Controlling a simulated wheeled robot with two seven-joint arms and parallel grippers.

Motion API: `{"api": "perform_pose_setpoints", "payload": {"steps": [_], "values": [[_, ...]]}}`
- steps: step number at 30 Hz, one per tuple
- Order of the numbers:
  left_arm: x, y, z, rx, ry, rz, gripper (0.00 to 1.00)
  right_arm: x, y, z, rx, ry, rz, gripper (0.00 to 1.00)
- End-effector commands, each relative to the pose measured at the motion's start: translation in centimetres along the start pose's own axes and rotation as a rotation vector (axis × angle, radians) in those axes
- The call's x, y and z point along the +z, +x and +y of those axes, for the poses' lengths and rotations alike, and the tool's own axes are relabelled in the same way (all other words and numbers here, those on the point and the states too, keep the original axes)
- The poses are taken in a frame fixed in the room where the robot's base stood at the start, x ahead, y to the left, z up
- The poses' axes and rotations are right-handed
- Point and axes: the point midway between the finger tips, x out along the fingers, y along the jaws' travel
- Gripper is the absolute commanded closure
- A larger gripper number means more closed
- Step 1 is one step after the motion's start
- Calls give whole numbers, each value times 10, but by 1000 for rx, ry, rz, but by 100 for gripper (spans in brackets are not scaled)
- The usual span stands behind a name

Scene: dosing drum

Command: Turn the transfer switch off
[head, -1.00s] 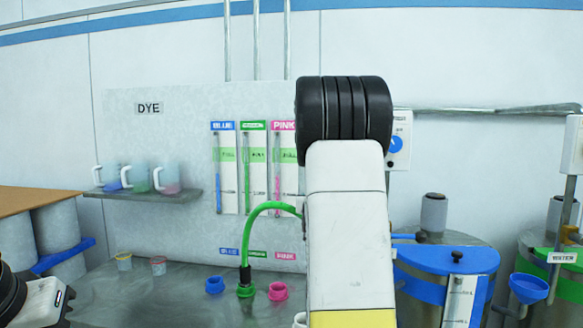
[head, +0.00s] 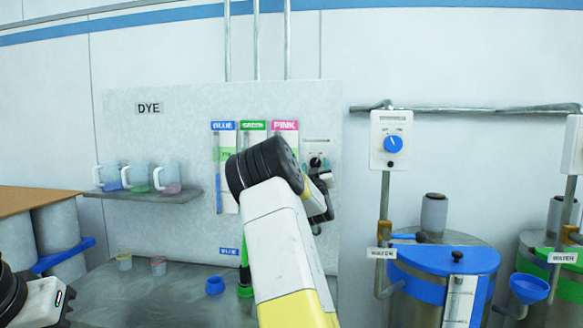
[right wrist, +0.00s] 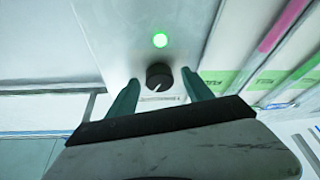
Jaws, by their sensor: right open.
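The transfer switch is a small round black knob (right wrist: 160,75) on a grey panel, with a lit green lamp (right wrist: 160,40) above it in the right wrist view. A pale pointer line on the knob slants toward the lower left there. The switch (head: 316,162) also shows in the head view, right of the PINK gauge. My right gripper (right wrist: 159,90) is open, its two teal fingers pointing at the panel with the knob between their tips. I see no contact with the knob. In the head view my right gripper (head: 322,190) is just below the switch, partly hidden by my arm.
A white box with a blue dial (head: 393,144) hangs to the right above a blue-lidded drum (head: 447,260). Dye gauges (head: 224,170) stand left of the switch. Jugs stand on a shelf (head: 150,196) farther left. A blue funnel (head: 529,288) is at the right.

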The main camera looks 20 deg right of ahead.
Motion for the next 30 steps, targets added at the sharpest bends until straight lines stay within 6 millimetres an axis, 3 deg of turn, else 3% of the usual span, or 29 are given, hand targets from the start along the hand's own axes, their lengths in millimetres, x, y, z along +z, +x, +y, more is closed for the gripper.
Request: {"api": "perform_pose_setpoints", "payload": {"steps": [10,19,30], "values": [[0,0,0,0,0,0,100,0,5,0,0,0,-1,41],[0,0,0,0,0,0,100,0,5,0,0,1,-1,99],[0,0,0,0,0,0,100,0,5,1,-21,-53,0,100]]}}
